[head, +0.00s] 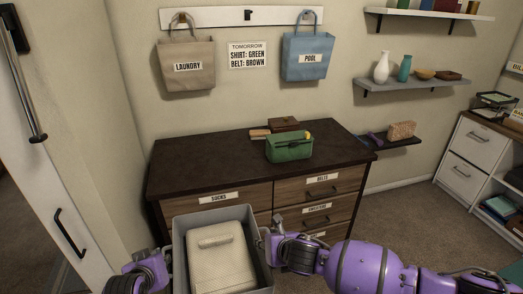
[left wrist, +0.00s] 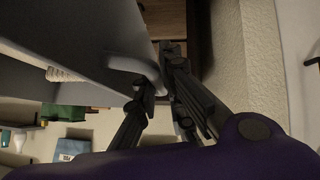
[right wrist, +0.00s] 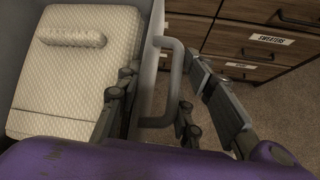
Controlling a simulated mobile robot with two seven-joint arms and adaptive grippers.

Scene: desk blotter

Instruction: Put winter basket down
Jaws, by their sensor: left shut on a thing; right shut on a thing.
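The grey basket (head: 205,217) is in the lower middle of the head view, in front of the dresser and clear of its top. A cream knitted item with a rolled piece on it (head: 222,262) lies inside. My left gripper (head: 166,262) is shut on the basket's left handle, which shows in the left wrist view (left wrist: 135,66). My right gripper (head: 264,243) is shut on the right handle, seen in the right wrist view (right wrist: 173,80). The basket looks about level. Its underside is hidden.
The dark dresser top (head: 200,160) is bare on its left half and front. Bags marked LAUNDRY (head: 187,80) and POOL (head: 305,70) hang above. A white door (head: 50,170) stands left.

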